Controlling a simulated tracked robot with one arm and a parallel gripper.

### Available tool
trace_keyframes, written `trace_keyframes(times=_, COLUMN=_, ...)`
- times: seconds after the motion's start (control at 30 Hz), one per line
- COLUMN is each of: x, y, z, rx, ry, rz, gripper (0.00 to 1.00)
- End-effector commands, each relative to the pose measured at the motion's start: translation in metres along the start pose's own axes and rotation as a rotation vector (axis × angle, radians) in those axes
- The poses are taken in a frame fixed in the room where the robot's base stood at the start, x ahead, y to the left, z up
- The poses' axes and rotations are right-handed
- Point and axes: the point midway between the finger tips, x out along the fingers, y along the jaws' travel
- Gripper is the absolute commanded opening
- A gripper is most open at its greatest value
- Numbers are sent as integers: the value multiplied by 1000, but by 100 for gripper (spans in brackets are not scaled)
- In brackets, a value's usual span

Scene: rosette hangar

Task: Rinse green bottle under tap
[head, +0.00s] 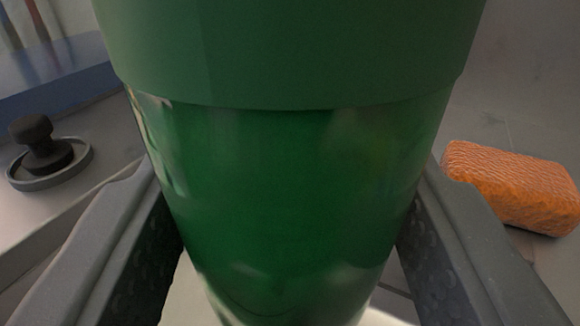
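The green bottle (290,170) fills the middle of the head view, very close to the camera. Its upper part is a matte green band, and below it the body is glossy and narrows downward in the picture. My gripper (288,200) has one grey finger on each side of the bottle. Both ribbed inner pads appear to press against its sides, so the gripper looks shut on it. The bottle's top runs out of the frame. No tap is visible.
An orange textured sponge (515,185) lies on grey tiles at the right. A dark plug-like knob in a round grey rim (48,155) sits on a grey ledge at the left. A blue surface (60,75) is behind it. Something white (185,300) shows below the bottle.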

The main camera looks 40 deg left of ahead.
Motion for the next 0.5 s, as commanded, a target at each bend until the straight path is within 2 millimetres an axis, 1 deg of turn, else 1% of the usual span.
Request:
trace_keyframes(times=0.17, x=-5, y=-3, z=-1, rx=0, ry=1, rz=0, gripper=30)
trace_keyframes(times=0.5, x=-26, y=-14, z=0, rx=1, ry=2, rz=-1, gripper=29)
